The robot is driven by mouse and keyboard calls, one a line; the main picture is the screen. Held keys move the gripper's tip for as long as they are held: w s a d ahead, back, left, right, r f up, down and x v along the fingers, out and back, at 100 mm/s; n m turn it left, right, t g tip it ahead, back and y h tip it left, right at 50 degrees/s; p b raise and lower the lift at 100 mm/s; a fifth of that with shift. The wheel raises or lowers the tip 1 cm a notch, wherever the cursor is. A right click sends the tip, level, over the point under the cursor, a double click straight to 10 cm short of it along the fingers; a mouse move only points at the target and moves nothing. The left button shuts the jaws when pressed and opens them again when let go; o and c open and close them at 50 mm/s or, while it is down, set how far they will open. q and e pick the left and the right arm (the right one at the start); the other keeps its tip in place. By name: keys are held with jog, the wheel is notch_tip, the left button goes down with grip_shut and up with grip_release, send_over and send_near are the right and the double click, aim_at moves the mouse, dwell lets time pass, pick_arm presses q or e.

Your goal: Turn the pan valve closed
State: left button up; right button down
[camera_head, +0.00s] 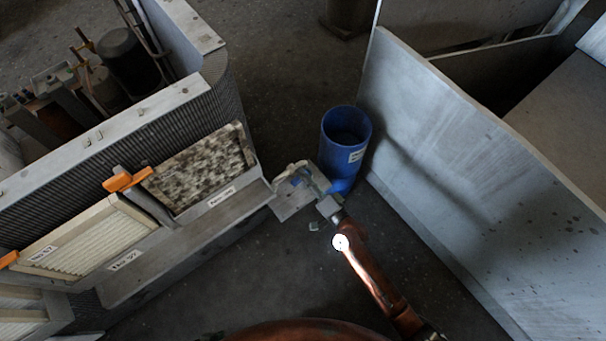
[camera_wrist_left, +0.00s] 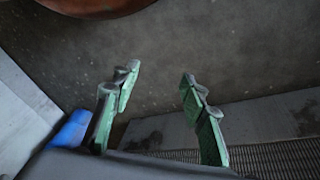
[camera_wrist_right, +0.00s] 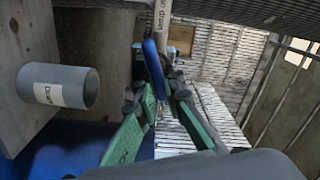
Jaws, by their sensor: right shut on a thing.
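In the head view my right gripper (camera_head: 322,198) is small, at the end of the copper-coloured arm, by the grey tray end; the valve is mostly hidden there. My left gripper (camera_wrist_left: 157,82) is open and empty above the floor in the left wrist view.
A blue bin (camera_head: 333,168) stands beside the right gripper. A large grey panel (camera_head: 470,170) rises on the right. The housing with a dirty filter (camera_head: 200,170) and a cleaner filter (camera_head: 85,240) is on the left. A grey drain pipe (camera_wrist_right: 75,87) opens near the right gripper.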

jog(key=m, duration=0.4)
jog(key=shift+d+f, duration=0.1)
jog(key=shift+f, duration=0.25)
pick_arm(q)
jog(key=shift+w+d+f, duration=0.3)
jog(key=shift+w+d, duration=0.05)
jog(key=shift+w, duration=0.3)
pick_arm(e)
jog(key=shift+m, duration=0.3)
pick_arm(q)
jog(key=shift+s, duration=0.3)
jog(key=shift+s+f, duration=0.1)
jog(key=shift+s, duration=0.1)
pick_arm(e)
jog(key=c, duration=2.1)
grip_release()
jog(key=shift+o, duration=0.4)
pick_arm(q)
jog(key=shift+w, duration=0.25)
pick_arm(e)
jog(key=v, duration=1.2)
